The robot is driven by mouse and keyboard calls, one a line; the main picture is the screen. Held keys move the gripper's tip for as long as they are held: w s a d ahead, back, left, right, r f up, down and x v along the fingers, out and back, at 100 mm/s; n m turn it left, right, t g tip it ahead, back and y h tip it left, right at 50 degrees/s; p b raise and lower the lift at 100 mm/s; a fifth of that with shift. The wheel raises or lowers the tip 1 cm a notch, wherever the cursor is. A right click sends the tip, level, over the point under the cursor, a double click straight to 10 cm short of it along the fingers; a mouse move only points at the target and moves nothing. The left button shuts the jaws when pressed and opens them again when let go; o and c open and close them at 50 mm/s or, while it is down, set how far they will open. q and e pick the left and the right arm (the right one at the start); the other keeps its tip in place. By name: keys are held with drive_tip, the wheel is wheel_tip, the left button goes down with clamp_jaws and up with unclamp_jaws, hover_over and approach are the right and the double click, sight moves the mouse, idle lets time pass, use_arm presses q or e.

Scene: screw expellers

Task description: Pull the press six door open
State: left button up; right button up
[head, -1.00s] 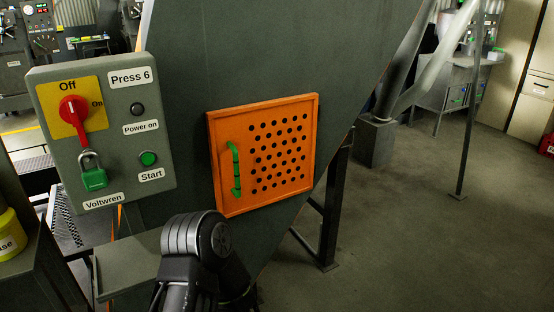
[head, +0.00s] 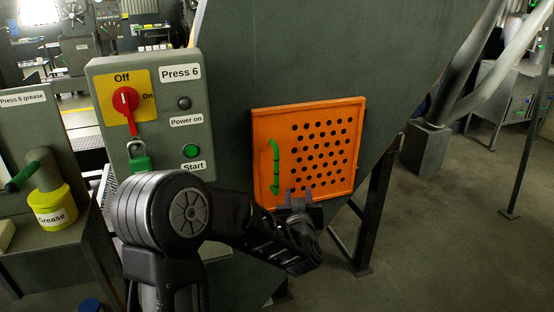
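The press six door (head: 305,150) is an orange square panel with several dark round holes, shut flush on the dark green press body. Its green vertical handle (head: 275,167) is on the door's left side. My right gripper is not in view.
The Press 6 control box (head: 150,115), with a red switch and green padlock (head: 139,160), stands left of the door. A yellow grease pot (head: 55,208) is further left. A dark support leg (head: 375,210) stands below right of the door.

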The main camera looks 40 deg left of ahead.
sight(277, 162)
use_arm(q)
drive_tip(key=s+a+r+n+y, duration=0.1)
drive_tip(key=s+a+r+y, duration=0.1)
drive_tip(key=r, duration=0.4)
drive_tip(key=a+y, duration=0.1)
drive_tip(key=a, duration=0.1)
drive_tip(key=shift+a+g, duration=0.3)
drive_tip(key=shift+w+a+f, duration=0.1)
drive_tip(key=shift+w, duration=0.05)
drive_tip(key=p+x, duration=0.1)
drive_tip(key=x, duration=0.5)
drive_tip(key=shift+w+a+p, duration=0.1)
drive_tip(key=shift+a+p, duration=0.05)
drive_tip(key=shift+p, duration=0.25)
drive_tip(key=shift+w+a, duration=0.4)
drive_tip(key=shift+w, duration=0.05)
clamp_jaws()
